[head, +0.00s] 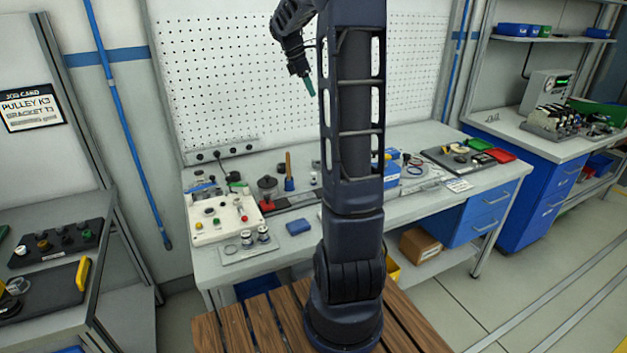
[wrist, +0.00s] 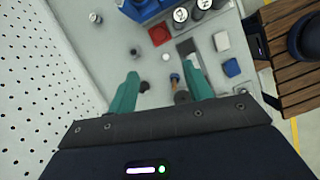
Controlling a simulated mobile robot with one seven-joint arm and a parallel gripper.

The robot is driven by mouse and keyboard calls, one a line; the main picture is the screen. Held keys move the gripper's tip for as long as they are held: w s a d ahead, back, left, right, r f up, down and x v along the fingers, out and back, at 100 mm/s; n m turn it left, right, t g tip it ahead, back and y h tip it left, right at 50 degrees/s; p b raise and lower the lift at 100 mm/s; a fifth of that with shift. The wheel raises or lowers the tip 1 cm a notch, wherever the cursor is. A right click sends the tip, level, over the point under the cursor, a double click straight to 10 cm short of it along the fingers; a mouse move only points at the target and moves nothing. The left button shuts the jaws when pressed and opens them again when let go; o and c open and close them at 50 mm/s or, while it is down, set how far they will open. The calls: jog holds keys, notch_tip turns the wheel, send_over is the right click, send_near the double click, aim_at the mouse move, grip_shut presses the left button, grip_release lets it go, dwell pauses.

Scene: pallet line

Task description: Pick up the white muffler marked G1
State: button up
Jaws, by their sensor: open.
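I cannot read a G1 mark in either view, so I cannot tell which piece is the white muffler. A small white round piece (wrist: 166,57) lies on the bench between my fingers in the wrist view. Two capped cylinders (head: 255,236) stand on a plate at the bench's front left; in the wrist view two round tops with dark marks (wrist: 180,15) show near the top edge. My gripper (head: 309,86) has teal fingers and hangs high above the bench, before the pegboard. In the wrist view my gripper (wrist: 163,88) is open and empty.
The bench (head: 225,272) holds a white control box (head: 212,222), a blue block (head: 298,227), a wooden-handled tool (head: 288,170) and a tray (head: 455,155) at right. The pegboard (head: 230,85) rises behind. My arm hides the bench's middle. A slatted wooden platform (head: 240,330) is in front.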

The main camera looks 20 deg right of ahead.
aim_at(313, 172)
jog(key=shift+n, duration=0.4)
jog(key=f, duration=1.1)
jog(key=w+f, duration=0.1)
jog(key=f, duration=1)
jog(key=d+f, duration=0.1)
jog(key=f, duration=1.1)
jog(key=shift+w+d+f, duration=0.1)
jog(key=shift+w, duration=0.1)
jog(key=shift+x, duration=2.45)
jog(key=shift+c, duration=0.2)
jog(key=c, duration=1)
